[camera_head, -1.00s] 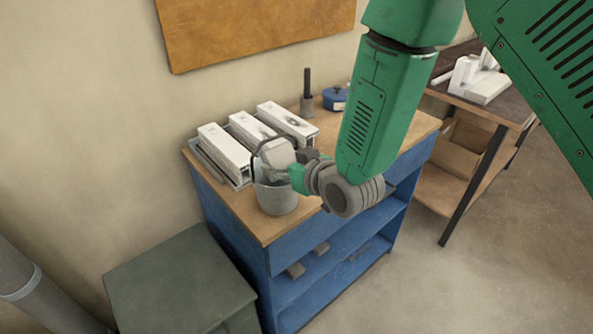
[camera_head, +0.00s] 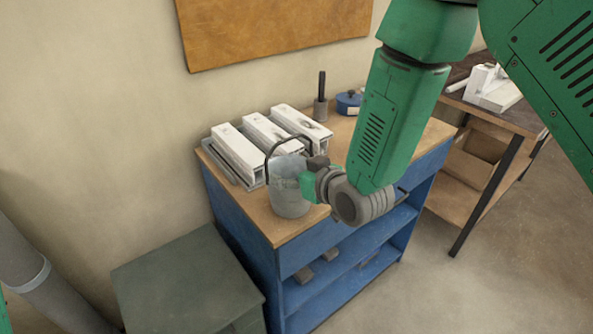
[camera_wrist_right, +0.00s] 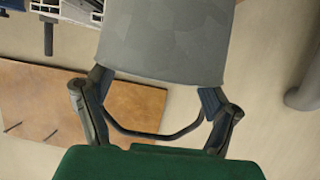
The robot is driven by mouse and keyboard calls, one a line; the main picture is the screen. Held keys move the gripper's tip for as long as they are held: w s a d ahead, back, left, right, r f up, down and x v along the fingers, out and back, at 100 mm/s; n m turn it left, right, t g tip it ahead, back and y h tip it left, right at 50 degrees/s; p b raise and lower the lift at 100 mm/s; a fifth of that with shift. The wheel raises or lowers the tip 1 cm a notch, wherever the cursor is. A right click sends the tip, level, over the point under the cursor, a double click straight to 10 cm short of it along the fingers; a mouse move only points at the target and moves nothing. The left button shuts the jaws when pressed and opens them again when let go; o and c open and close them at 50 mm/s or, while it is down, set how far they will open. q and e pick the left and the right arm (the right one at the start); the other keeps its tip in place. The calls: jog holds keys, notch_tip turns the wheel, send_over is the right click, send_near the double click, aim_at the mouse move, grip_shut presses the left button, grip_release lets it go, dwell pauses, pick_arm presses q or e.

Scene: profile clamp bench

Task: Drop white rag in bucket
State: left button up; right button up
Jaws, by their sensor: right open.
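A grey bucket (camera_head: 291,200) with a dark raised handle stands on the wooden top of the blue bench, near its front edge. My right gripper (camera_head: 314,163) is at the right side of the bucket's rim, partly hidden by its own wrist. In the right wrist view the fingers of my right gripper (camera_wrist_right: 158,92) are apart and open, with the bucket wall (camera_wrist_right: 165,45) just beyond them and the handle loop behind. I cannot make out the white rag in either view; the bucket's inside is not clearly visible. My left gripper is out of view.
Several white profile pieces (camera_head: 238,150) lie in a grey rack behind the bucket. A dark upright tool (camera_head: 321,105) and a blue round container (camera_head: 348,102) stand farther back on the bench (camera_head: 275,235). A dark green cabinet (camera_head: 190,280) stands at front left.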

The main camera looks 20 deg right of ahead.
jog(key=shift+a, duration=0.1)
jog(key=shift+s+d, duration=0.1)
jog(key=shift+d, duration=0.1)
jog(key=shift+s+d, duration=0.2)
jog(key=shift+s, duration=0.05)
jog(key=a+v, duration=0.1)
jog(key=v, duration=1)
jog(key=s+d+f+g+h+b, duration=0.1)
jog(key=s+d+f+g, duration=0.1)
jog(key=s+f, duration=0.35)
jog(key=s+d+f+m+g+h+b, duration=0.1)
jog(key=s+f+g, duration=0.15)
jog(key=f, duration=0.55)
jog(key=s+d+f+g+b, duration=0.1)
jog(key=s+d+f+g, duration=0.15)
jog(key=f, duration=0.45)
jog(key=s+d+f+g+h, duration=0.1)
jog(key=s+d+f+g, duration=0.1)
jog(key=s+f, duration=0.3)
jog(key=s+d+f+m+g+b, duration=0.1)
jog(key=s+f+g, duration=0.2)
jog(key=s, duration=0.7)
notch_tip(320, 180, down, 3)
jog(key=shift+s+d+r+m+h+b, duration=0.1)
jog(key=shift+s+d+m+h+b, duration=0.05)
jog(key=shift+d+m+h+b, duration=0.2)
